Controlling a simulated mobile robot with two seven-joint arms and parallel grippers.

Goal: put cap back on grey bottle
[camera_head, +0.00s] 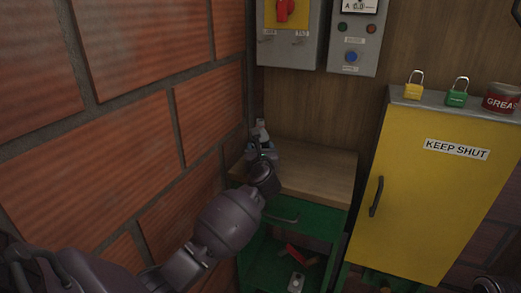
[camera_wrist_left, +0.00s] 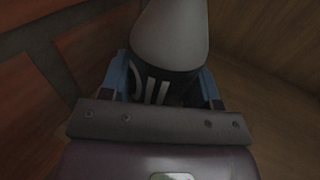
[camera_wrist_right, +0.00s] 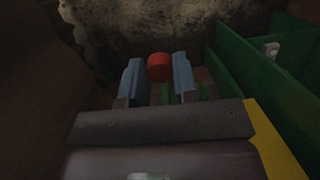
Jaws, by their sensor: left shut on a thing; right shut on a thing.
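The grey bottle (camera_wrist_left: 170,35) stands between the fingers of my left gripper (camera_wrist_left: 163,90) in the left wrist view; its top is cut off by the frame edge. In the head view the bottle (camera_head: 262,131) is small at the back left corner of the wooden worktop, with my left gripper (camera_head: 262,152) at it, shut on it. My right gripper (camera_wrist_right: 157,78) is shut on a small round red cap (camera_wrist_right: 159,66) in the right wrist view. The right gripper does not show clearly in the head view.
A brick wall (camera_head: 140,120) runs close along the left. The wooden worktop (camera_head: 315,175) tops a green open cabinet (camera_head: 320,222) holding a red-handled item (camera_head: 300,256). A yellow cabinet (camera_head: 420,200) stands right, with padlocks (camera_head: 457,97) and a grease tin (camera_head: 500,98) on top.

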